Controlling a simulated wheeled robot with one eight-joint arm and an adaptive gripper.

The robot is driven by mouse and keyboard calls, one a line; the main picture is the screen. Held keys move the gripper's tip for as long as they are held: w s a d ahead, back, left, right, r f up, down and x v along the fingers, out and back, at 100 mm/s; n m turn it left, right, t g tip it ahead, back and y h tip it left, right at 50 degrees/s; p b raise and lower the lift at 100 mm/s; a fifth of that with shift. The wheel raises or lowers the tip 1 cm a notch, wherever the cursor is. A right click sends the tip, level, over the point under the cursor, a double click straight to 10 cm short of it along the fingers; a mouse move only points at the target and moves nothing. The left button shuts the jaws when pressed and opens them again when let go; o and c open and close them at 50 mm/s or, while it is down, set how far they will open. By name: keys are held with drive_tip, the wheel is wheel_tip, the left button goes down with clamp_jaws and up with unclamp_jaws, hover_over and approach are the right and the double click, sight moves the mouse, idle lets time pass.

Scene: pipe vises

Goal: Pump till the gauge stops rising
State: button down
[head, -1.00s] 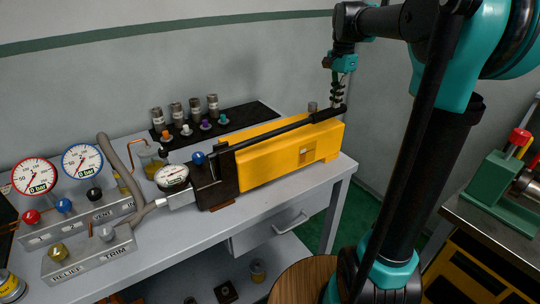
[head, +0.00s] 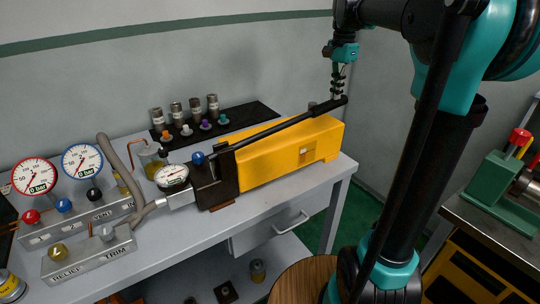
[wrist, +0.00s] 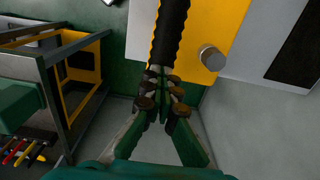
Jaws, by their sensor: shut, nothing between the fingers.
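The yellow hand pump (head: 285,158) stands on the grey bench. Its long black lever (head: 275,132) slopes up to the right and ends in a thick grip, which also shows in the wrist view (wrist: 169,30). The pump's round white gauge (head: 172,177) is at the left of the pump; its reading is too small to tell. My gripper (head: 338,97) is shut and empty at the grip's outer end. In the wrist view its fingertips (wrist: 166,82) meet the end of the grip; I cannot tell if they press on it.
Red-rimmed (head: 35,176) and blue-rimmed (head: 82,161) dials, both showing 0 bar, stand at the left above a valve block (head: 85,222). A relief and trim block (head: 90,258) is in front. Capped fittings (head: 185,113) stand behind the pump. A green vise (head: 500,190) is at right.

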drive_tip(key=shift+s+a+r, duration=0.1)
drive_tip(key=shift+a+r, duration=0.05)
drive_tip(key=shift+r, duration=1.35)
wheel_tip(320, 180, up, 7)
drive_tip(key=s+a, duration=0.1)
drive_tip(key=shift+a+r, duration=0.15)
drive_tip(key=shift+a, duration=0.2)
drive_tip(key=shift+s, duration=0.1)
hover_over(336, 104)
drive_tip(key=w, duration=0.1)
drive_tip(key=shift+w+a+f, duration=0.1)
drive_tip(key=shift+a+f, duration=0.05)
drive_tip(key=shift+f, duration=0.85)
drive_tip(key=shift+w+a+f, duration=0.1)
drive_tip(key=shift+a+f, duration=0.05)
drive_tip(key=shift+f, duration=0.8)
drive_tip(key=shift+a+f, duration=0.15)
drive_tip(key=shift+f, duration=0.95)
drive_tip(key=shift+w+d+f, duration=0.1)
drive_tip(key=shift+d+f, duration=0.05)
drive_tip(key=shift+f, duration=0.6)
drive_tip(key=shift+w+d+f, duration=0.1)
drive_tip(key=shift+d+f, duration=0.05)
drive_tip(key=shift+f, duration=0.55)
drive_tip(key=shift+w+d+f, duration=0.1)
drive_tip(key=shift+d+f, duration=0.05)
drive_tip(key=shift+f, duration=0.6)
